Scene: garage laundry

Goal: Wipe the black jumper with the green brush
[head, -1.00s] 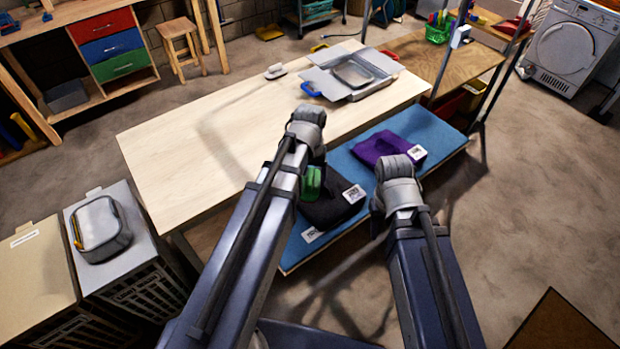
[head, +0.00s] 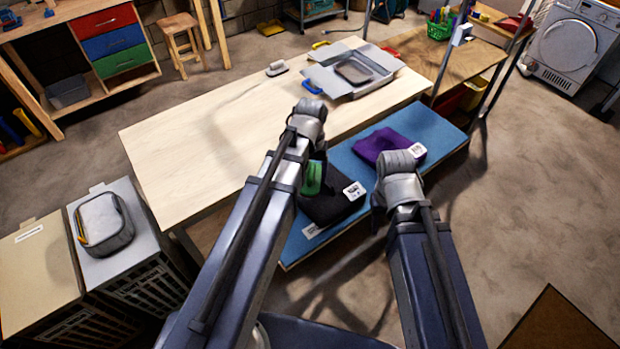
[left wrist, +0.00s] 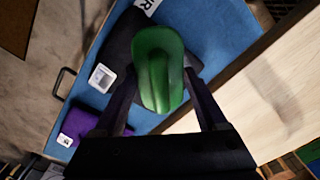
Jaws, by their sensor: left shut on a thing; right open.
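The black jumper (head: 330,207) lies folded on the blue surface, and it also shows in the left wrist view (left wrist: 122,60). White labels show on it. My left gripper (left wrist: 158,92) is shut on the green brush (left wrist: 160,65). The brush is over the jumper; I cannot tell if its underside touches the cloth. In the head view the brush (head: 312,177) is partly hidden by my left arm. My right gripper (head: 385,195) is open and empty, to the right of the black jumper and near the blue surface's front edge; its fingers are mostly hidden.
The blue surface (head: 430,128) also holds a folded purple garment (head: 380,146). Behind it is a pale wooden table (head: 210,140) with a grey open-flapped container (head: 375,88) and a small white-topped brush (head: 277,68). Laundry bins (head: 140,235) stand at the left.

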